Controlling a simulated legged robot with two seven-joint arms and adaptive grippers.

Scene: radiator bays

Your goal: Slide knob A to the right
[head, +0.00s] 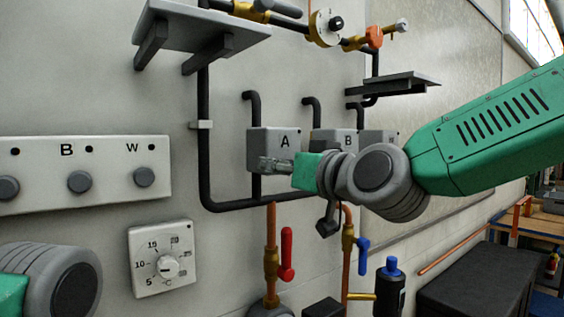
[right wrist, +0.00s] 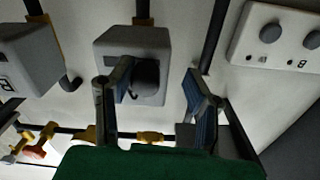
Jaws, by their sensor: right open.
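The grey box marked A (head: 284,138) is on the wall in the head view. My right gripper (head: 275,165) is in front of its lower part and hides its knob there. In the right wrist view, box A (right wrist: 112,42) appears upside down with a dark round knob (right wrist: 147,80) on its face. My right gripper (right wrist: 160,76) is open, with the knob between its fingers. The knob is close to the left finger in that picture, which partly covers it; I cannot tell if they touch. My left gripper is out of view; only part of my left arm shows.
Box B (head: 340,136) is just right of box A. Black pipes (head: 205,120) run around the boxes. A knob panel (head: 110,165) and a thermostat dial (head: 163,258) are at left. Red (head: 287,250) and blue (head: 362,255) valve handles are below. A shelf (head: 195,28) is above.

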